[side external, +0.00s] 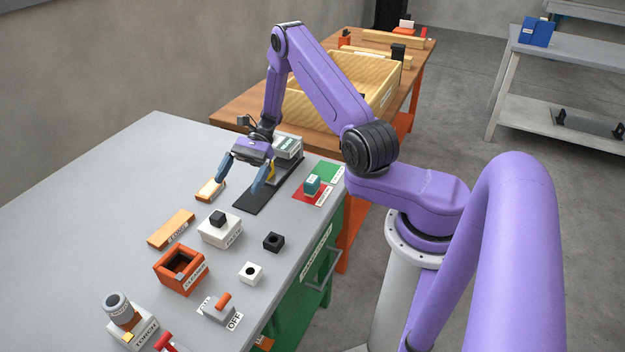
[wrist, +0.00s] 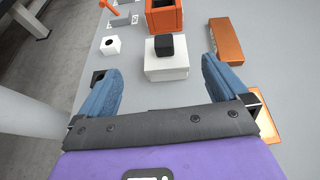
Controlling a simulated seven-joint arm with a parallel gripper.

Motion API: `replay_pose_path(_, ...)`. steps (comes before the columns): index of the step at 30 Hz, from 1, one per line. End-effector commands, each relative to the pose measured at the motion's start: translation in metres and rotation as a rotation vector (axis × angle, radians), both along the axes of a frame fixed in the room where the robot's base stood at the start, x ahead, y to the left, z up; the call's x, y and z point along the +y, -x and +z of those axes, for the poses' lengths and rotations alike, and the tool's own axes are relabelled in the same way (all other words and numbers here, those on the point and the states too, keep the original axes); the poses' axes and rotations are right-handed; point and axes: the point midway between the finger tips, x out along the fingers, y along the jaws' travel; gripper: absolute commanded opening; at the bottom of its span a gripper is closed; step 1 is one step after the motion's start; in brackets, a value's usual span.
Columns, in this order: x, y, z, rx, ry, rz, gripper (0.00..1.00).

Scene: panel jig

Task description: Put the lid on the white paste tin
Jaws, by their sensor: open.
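The white box-shaped tin (side external: 219,234) stands on the grey bench, with a label on its front that is too small to read surely. A black block (side external: 217,218) sits on its top; I cannot tell whether it is part of a lid. In the wrist view the white tin (wrist: 168,70) and black block (wrist: 163,46) show upright ahead, between the fingers. My gripper (side external: 238,185) is open and empty above the bench, beyond the tin and apart from it. Its blue fingers also show in the wrist view (wrist: 162,72). No separate lid is clearly identifiable.
An orange open box (side external: 181,272) stands nearer the camera. A small white block (side external: 250,273) and a small black block (side external: 274,242), each with a dark hole, stand right of the tin. An orange bar (side external: 171,229) lies left. A switch (side external: 219,310) is near the front.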

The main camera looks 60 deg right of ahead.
Motion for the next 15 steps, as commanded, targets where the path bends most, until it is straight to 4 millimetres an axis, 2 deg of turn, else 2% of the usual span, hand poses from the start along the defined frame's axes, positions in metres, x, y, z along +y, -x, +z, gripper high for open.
replay_pose_path(8, 0.047, 0.018, 0.038, -0.115, 0.135, 0.352, 1.0)
replay_pose_path(15, 0.08, 0.051, 0.068, -0.254, 0.241, 0.68, 1.0)
